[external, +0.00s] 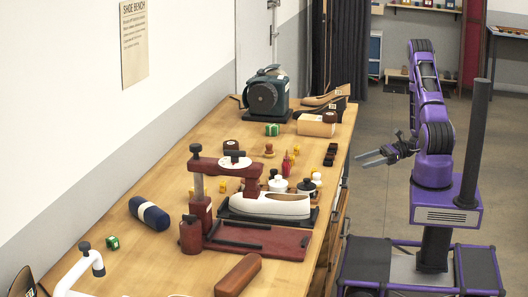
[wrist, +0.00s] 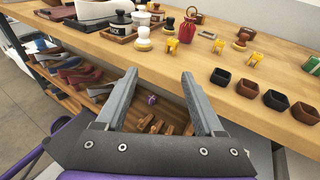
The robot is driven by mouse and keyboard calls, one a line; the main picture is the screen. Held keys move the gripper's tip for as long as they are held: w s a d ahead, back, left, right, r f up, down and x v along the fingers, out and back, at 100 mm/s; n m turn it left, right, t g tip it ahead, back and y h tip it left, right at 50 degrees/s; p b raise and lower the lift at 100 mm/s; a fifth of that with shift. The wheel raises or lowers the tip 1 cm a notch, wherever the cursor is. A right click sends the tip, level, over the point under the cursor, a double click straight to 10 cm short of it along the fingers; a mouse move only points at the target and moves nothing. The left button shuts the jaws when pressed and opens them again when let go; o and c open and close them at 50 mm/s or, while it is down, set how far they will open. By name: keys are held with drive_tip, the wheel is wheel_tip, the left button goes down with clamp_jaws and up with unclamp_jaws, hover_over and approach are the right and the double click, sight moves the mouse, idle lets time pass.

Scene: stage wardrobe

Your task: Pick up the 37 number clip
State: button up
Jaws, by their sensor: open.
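Several small yellow clips stand on the wooden bench. In the wrist view one yellow clip (wrist: 172,46) is near the bench edge by a red bottle, another (wrist: 220,46) is to its right, and a third (wrist: 256,58) is further right. I cannot read a number on any, so I cannot tell which is 37. In the external view a yellow clip (external: 294,158) shows behind the red bottle (external: 286,166). My gripper (external: 358,159) is open and empty, out beyond the bench's right side. In the wrist view my gripper (wrist: 159,73) points at the bench edge, short of the clips.
Small dark open boxes (wrist: 247,85) line the bench edge. Lidded pots (wrist: 121,25) on a tray stand left of the red bottle. Shelves below the bench hold shoes (wrist: 83,75). The floor (external: 390,116) around my arm is clear.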

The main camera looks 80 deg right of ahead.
drive_tip(key=shift+m+t+h, duration=0.5)
drive_tip(key=shift+m, duration=0.2)
drive_tip(key=x, duration=1)
drive_tip(key=shift+w+d+r, duration=0.2)
drive_tip(key=shift+w, duration=0.3)
drive_tip(key=shift+d+x, duration=0.15)
drive_tip(key=shift+x, duration=1.4)
drive_tip(key=shift+d+x, duration=0.1)
drive_tip(key=shift+x, duration=1.5)
drive_tip(key=shift+w+f, duration=0.1)
clamp_jaws()
